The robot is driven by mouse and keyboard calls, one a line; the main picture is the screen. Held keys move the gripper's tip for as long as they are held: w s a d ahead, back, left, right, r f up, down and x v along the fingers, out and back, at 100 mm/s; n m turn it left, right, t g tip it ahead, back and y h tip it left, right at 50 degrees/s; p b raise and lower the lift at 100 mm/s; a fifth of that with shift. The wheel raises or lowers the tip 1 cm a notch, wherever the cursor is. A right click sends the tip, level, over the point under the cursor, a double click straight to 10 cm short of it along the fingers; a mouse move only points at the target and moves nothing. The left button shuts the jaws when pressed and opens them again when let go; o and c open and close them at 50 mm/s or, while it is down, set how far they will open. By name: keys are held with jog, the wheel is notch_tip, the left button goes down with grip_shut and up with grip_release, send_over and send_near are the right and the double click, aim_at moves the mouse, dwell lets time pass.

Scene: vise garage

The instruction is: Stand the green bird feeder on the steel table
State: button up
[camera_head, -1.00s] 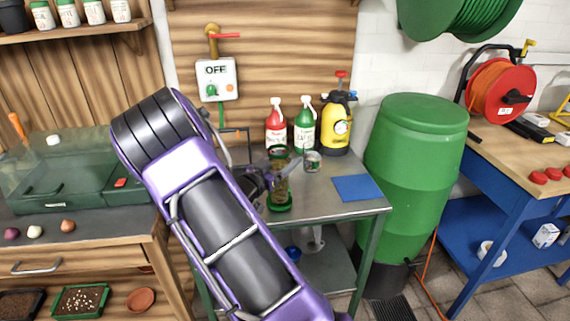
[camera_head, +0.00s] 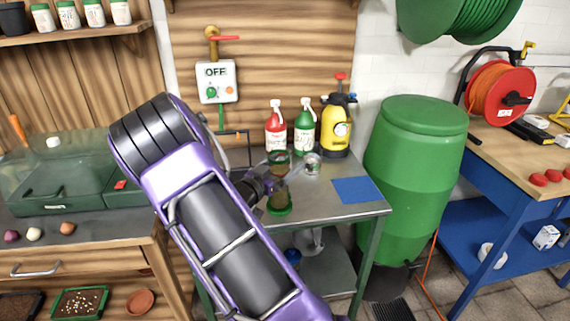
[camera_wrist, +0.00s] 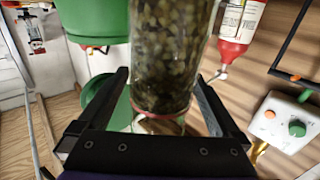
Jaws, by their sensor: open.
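The green bird feeder (camera_head: 279,206) has a clear tube of seeds with green parts at its top and base. It stands upright on the steel table (camera_head: 325,207), near the front edge. My gripper (camera_head: 272,185) is at the tube's middle and hides part of it. In the wrist view, which is upside down, the seed tube (camera_wrist: 168,50) lies between the two open fingers of the gripper (camera_wrist: 163,85). The feeder's green base is out of that view.
A red bottle (camera_head: 275,138), a green bottle (camera_head: 304,138) and a yellow sprayer (camera_head: 337,130) line the back. A blue sheet (camera_head: 357,190) lies on the right. A green barrel (camera_head: 415,170) stands beside the table.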

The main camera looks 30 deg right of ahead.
jog(key=v, duration=1.1)
jog(key=shift+a+p, duration=0.25)
jog(key=shift+p, duration=0.05)
